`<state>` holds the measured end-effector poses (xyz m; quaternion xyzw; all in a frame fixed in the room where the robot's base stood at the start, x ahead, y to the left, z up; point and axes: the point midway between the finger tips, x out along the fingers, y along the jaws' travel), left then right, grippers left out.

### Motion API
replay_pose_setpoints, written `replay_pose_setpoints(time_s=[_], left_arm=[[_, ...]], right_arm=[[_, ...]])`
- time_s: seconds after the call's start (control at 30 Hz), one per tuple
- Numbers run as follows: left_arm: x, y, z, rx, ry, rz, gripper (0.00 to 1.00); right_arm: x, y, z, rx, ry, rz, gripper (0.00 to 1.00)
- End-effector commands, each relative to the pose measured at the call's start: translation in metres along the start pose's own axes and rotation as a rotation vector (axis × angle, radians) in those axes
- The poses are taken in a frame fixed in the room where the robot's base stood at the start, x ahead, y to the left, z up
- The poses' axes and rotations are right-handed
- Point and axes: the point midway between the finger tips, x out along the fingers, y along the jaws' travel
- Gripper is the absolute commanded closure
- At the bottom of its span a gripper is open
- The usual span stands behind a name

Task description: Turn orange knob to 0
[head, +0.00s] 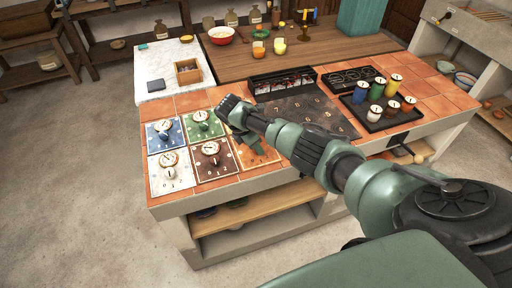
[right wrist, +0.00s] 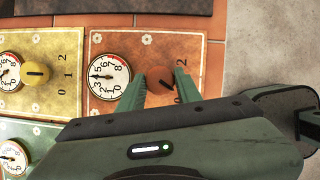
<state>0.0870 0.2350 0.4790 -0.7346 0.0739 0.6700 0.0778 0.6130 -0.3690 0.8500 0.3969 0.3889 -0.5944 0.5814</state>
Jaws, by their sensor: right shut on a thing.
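The orange plate (right wrist: 146,53) lies on the counter with a white dial (right wrist: 108,77) and an orange knob (right wrist: 161,81). In the right wrist view the two green fingers of my right gripper (right wrist: 160,82) stand on either side of the knob, shut on it. A 2 shows near the plate's edge; the other numbers are partly hidden by a finger, and I cannot tell the knob's setting. In the head view my right arm covers part of the orange plate (head: 262,155), and the knob is hidden there. My left gripper is not in view.
A yellow plate (right wrist: 45,45) with its own knob lies beside the orange one. Blue (head: 155,140), green (head: 215,131), white (head: 180,183) and brown (head: 203,174) plates lie nearby. A black tray (head: 372,121) of coloured jars stands to the right.

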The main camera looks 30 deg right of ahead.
Motion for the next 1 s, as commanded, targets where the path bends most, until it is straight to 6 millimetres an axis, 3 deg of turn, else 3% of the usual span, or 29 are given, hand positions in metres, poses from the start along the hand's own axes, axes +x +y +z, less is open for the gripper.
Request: replay_pose_setpoints(time_s=[0.4,0.97,1.0], left_arm=[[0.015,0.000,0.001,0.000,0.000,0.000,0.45],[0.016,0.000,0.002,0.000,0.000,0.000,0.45],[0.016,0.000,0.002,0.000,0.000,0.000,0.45]], right_arm=[[0.000,0.002,0.001,0.185,-0.002,-0.074,1.00],[0.000,0.002,0.001,0.214,-0.002,-0.087,1.00],[0.000,0.002,0.001,0.214,-0.002,-0.087,0.63]])
